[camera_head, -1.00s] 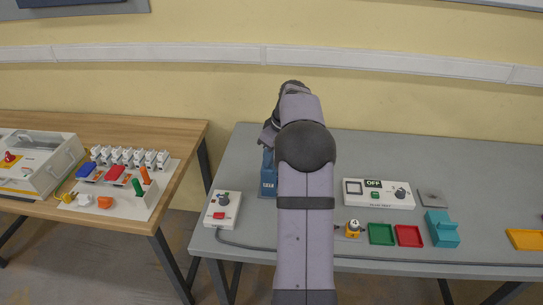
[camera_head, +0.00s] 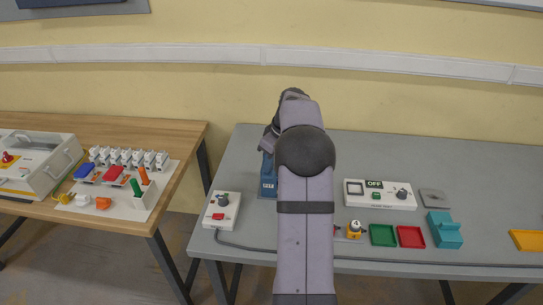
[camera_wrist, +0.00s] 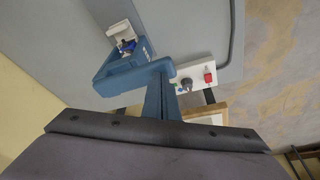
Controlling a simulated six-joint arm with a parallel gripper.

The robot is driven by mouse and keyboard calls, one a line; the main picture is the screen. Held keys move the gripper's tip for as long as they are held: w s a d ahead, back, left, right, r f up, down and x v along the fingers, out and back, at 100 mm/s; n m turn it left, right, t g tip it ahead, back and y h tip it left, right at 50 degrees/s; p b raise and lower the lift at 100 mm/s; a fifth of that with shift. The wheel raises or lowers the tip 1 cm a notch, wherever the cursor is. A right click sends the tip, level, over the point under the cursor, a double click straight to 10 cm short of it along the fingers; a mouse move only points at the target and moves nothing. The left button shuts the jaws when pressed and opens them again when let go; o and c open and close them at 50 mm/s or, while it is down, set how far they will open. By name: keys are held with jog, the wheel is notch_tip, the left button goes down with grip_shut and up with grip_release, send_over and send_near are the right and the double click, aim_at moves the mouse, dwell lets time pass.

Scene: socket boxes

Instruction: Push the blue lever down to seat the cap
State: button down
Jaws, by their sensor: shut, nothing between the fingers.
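The blue press (camera_head: 267,178) stands on the grey table, partly hidden behind my arm in the head view. It also shows in the wrist view, where a broad blue arm, apparently the lever (camera_wrist: 125,78), lies across it. A white part with a small dark-blue piece (camera_wrist: 126,46) sits beyond that arm; I cannot tell whether this is the cap. My gripper (camera_head: 269,139) is shut and empty, at the upper end of the press. Its dark body fills the bottom of the wrist view. I cannot tell whether the fingertips touch the lever.
A white control box (camera_head: 222,210) with a red button stands left of the press, its cable along the table front. A white unit reading OFF (camera_head: 380,195), green (camera_head: 382,235) and red (camera_head: 410,237) trays and a teal holder (camera_head: 444,230) lie to the right.

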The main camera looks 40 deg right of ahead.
jog(key=shift+f+b, duration=0.35)
jog(key=shift+f, duration=0.4)
jog(key=shift+f+b, duration=0.55)
jog(key=shift+f, duration=0.25)
jog(key=shift+r, duration=0.15)
notch_tip(320, 180, up, 11)
jog(key=p, duration=0.9)
dwell(0.6)
